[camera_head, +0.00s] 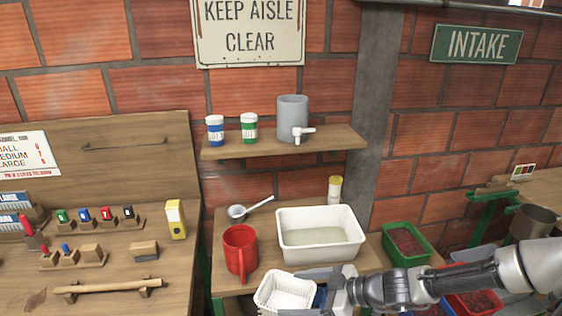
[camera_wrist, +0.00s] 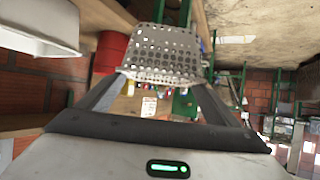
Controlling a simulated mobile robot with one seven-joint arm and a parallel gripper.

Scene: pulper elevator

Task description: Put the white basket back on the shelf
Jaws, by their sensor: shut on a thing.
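The white basket (camera_head: 285,291) is a small perforated tub near the front of the work table in the head view. My gripper (camera_head: 318,291) is shut on it from the right. In the wrist view the basket (camera_wrist: 160,58) sits between the two fingertips of my gripper (camera_wrist: 158,90), its hole-covered wall facing the camera. The wooden shelf (camera_head: 225,145) is on the brick wall, above and behind the basket. It holds a blue-labelled jar (camera_head: 215,130), a green-labelled jar (camera_head: 249,128) and a grey tank with a white tap (camera_head: 292,115). The shelf's right end is bare.
A large white basin (camera_head: 320,253) with cloudy liquid stands just behind the basket. A red pitcher (camera_head: 240,248) is at its left. A ladle (camera_head: 238,211) and a yellow-capped bottle (camera_head: 335,189) stand behind. A green crate (camera_head: 405,243) and a red crate (camera_head: 478,301) are at right.

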